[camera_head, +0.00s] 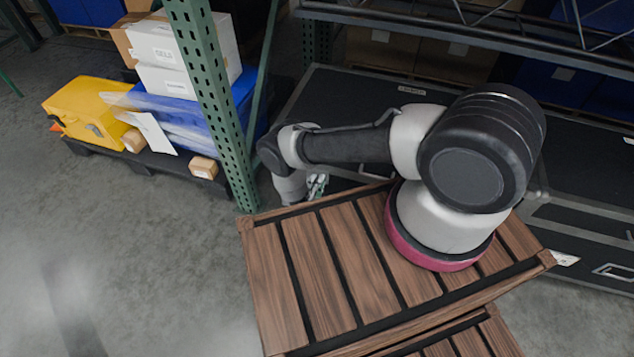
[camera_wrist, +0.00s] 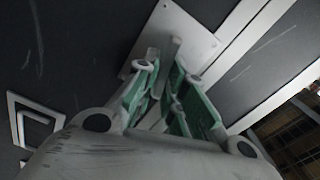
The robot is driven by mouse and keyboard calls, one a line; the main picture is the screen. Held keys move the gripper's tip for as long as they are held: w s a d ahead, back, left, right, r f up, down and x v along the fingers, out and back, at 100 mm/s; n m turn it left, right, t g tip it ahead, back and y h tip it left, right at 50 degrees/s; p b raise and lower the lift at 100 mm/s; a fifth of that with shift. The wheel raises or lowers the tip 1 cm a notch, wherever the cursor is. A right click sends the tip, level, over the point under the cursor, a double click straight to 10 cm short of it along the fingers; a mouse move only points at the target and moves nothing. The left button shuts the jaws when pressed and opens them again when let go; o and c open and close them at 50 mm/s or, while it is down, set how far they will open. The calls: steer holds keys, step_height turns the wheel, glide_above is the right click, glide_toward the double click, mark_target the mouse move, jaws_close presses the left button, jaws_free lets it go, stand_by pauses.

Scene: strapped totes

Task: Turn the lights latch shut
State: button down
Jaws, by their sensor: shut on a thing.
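A latch (camera_wrist: 172,58) stands out as a thin grey tab from a pale metal plate (camera_wrist: 193,30) on a black case (camera_wrist: 85,45) in the wrist view. My gripper (camera_wrist: 168,78), with green finger pads, is shut on the latch tab. The fingers hide part of the tab and the lower part of the plate. In the head view my gripper (camera_head: 317,187) is small and low by the front of the black case (camera_head: 345,92), beyond the wooden slatted top. The latch cannot be made out there, and I cannot read its label.
The wooden slatted top (camera_head: 317,275) is in front of the case. A green rack post (camera_head: 215,100) stands left of my arm. A yellow case (camera_head: 90,108) and boxes (camera_head: 165,60) sit on a dark pallet at left. Floor (camera_head: 130,230) is clear at lower left.

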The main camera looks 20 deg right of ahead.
steer(key=shift+m, duration=0.3)
steer(key=c, duration=1.6)
jaws_free()
steer(key=v, duration=0.7)
steer(key=shift+s, duration=0.2)
steer(key=shift+a, duration=0.15)
